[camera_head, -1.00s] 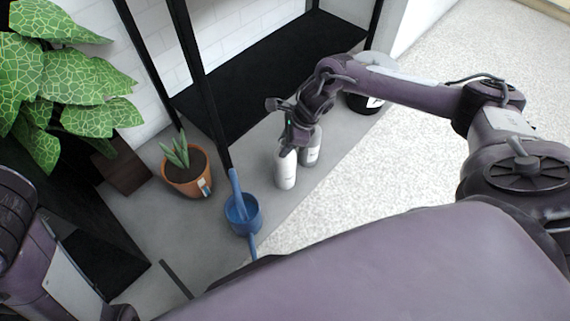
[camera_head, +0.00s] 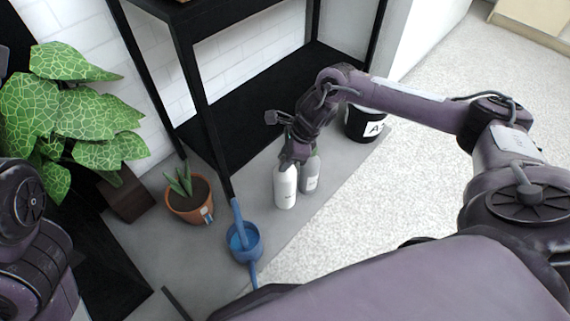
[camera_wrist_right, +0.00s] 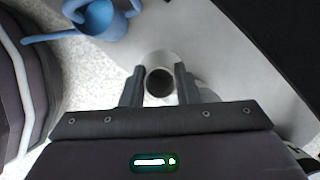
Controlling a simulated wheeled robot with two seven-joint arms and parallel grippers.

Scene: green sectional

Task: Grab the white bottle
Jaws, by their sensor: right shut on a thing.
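The white bottle (camera_head: 285,188) stands upright on the grey floor strip in the head view. My right gripper (camera_head: 292,160) is at its top, coming down from above. In the right wrist view the bottle's round top (camera_wrist_right: 160,80) sits between the two fingers of my right gripper (camera_wrist_right: 160,88), which are shut on it. A second, greyer bottle (camera_head: 311,174) stands just behind and to the right, partly hidden by the gripper. My left arm shows at the left edge of the head view, but its gripper is out of view.
A blue watering can (camera_head: 243,242) stands left of the bottle; it also shows in the wrist view (camera_wrist_right: 98,18). A potted plant (camera_head: 189,203) is farther left. A black pot (camera_head: 364,124) and black shelf (camera_head: 209,130) are behind. Pale carpet (camera_head: 420,190) lies open at right.

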